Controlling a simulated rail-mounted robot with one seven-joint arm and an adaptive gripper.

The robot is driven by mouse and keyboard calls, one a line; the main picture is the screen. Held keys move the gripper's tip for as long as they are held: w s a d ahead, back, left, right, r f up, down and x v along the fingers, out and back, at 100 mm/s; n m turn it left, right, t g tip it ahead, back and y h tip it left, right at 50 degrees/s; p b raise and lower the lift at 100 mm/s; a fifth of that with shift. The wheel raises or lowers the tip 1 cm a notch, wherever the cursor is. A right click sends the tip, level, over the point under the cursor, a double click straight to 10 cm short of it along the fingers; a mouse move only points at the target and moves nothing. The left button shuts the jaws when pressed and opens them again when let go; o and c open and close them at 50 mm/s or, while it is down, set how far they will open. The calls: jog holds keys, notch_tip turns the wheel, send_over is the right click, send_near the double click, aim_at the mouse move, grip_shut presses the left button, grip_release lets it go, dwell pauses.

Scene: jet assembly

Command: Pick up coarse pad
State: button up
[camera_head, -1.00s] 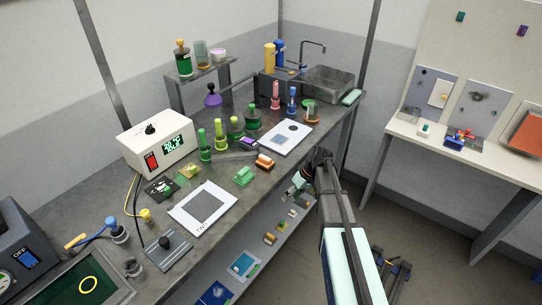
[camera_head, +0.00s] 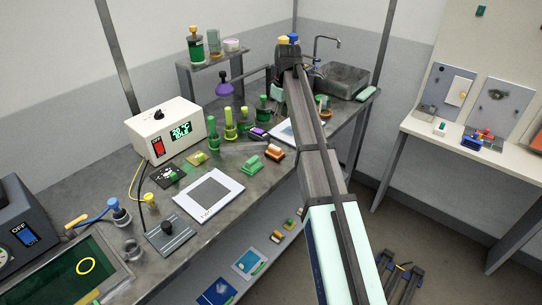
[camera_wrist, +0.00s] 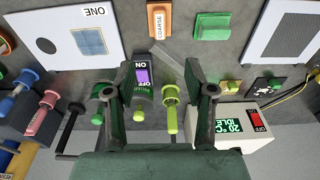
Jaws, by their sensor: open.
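The coarse pad is an orange block (camera_wrist: 160,20) with a white label reading COARSE, at the top of the wrist view. In the head view the orange pad (camera_head: 274,153) lies near the front edge of the grey bench, right of a green block (camera_head: 250,163). My gripper (camera_wrist: 158,78) is open and empty in the wrist view, its two dark fingers spread apart. The pad is beyond the fingertips, not between them. In the head view my arm reaches over the bench and its fingers cannot be made out.
Below the pad in the wrist view are an ON/OFF device (camera_wrist: 142,85) and a yellow-green bottle (camera_wrist: 171,105). A green block (camera_wrist: 212,27) is beside the pad. White plates (camera_wrist: 70,38) lie on either side. A white heater box (camera_head: 166,131) stands at the back left.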

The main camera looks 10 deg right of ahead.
jog(key=p, duration=0.3)
send_over(275, 147)
jog(key=f, duration=1.1)
jog(key=shift+s+d, duration=0.2)
jog(key=shift+s, duration=0.05)
jog(key=shift+w+a+f+p, duration=0.15)
jog(key=shift+f+p, duration=0.5)
jog(key=shift+f, duration=0.65)
jog(key=shift+w+a+f+p, duration=0.1)
jog(key=shift+f+p, duration=0.55)
jog(key=shift+f, duration=0.65)
jog(key=shift+c, duration=0.3)
grip_shut()
